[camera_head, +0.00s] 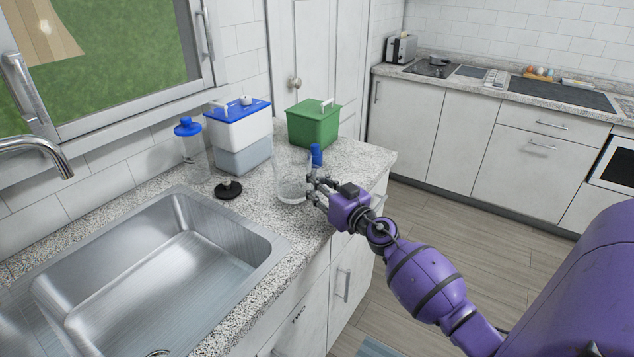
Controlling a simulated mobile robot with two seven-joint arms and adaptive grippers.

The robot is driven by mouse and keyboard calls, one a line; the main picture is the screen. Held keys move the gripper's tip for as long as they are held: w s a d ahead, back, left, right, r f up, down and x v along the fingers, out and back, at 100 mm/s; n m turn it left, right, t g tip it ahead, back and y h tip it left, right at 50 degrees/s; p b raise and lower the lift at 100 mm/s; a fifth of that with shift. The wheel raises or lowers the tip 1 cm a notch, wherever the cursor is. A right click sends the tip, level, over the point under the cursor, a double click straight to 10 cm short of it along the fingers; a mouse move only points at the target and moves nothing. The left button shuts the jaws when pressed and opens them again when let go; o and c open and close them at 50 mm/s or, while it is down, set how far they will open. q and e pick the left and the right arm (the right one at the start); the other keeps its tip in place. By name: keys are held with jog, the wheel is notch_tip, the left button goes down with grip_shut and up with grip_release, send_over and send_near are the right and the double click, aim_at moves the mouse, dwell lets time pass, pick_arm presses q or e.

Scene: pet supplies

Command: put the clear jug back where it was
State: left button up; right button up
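The clear jug (290,182) is see-through, with a blue handle (316,155) on its right side. It is upright at the counter's right part, near the front edge; I cannot tell whether its base touches the counter. My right gripper (315,186) is at the handle side, and its fingers appear closed around the handle's lower part, which they hide. My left gripper is not in view.
A clear bottle with a blue lid (190,147), a white bin with a blue lid (239,137) and a green box (314,124) stand behind. A black round-based item (228,190) is left of the jug. The sink (165,265) lies front left.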

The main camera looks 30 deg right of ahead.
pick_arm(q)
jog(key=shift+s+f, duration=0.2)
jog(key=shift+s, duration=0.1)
pick_arm(e)
jog(key=shift+o, duration=0.8)
jog(key=shift+r, duration=0.2)
jog(key=s, duration=1.1)
jog(key=s+a+f+m+g+h, duration=0.1)
jog(key=s+a+f+g, duration=0.15)
jog(key=s+f, duration=0.65)
jog(key=s+a+f+g+h, duration=0.2)
jog(key=s+a+f, duration=0.1)
jog(key=s+f, duration=0.6)
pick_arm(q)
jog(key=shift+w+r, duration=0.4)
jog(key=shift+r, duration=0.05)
pick_arm(e)
jog(key=s+a+f+g+y, duration=0.1)
jog(key=s+a+f+g, duration=0.2)
jog(key=s+a+f, duration=0.3)
jog(key=s+a+f+n+g+y, duration=0.1)
jog(key=s+a+f+g, duration=0.2)
jog(key=s+a+f, duration=0.4)
jog(key=s+a, duration=0.2)
jog(key=s, duration=0.4)
jog(key=shift+s+a+f, duration=0.25)
jog(key=shift+a+f, duration=0.05)
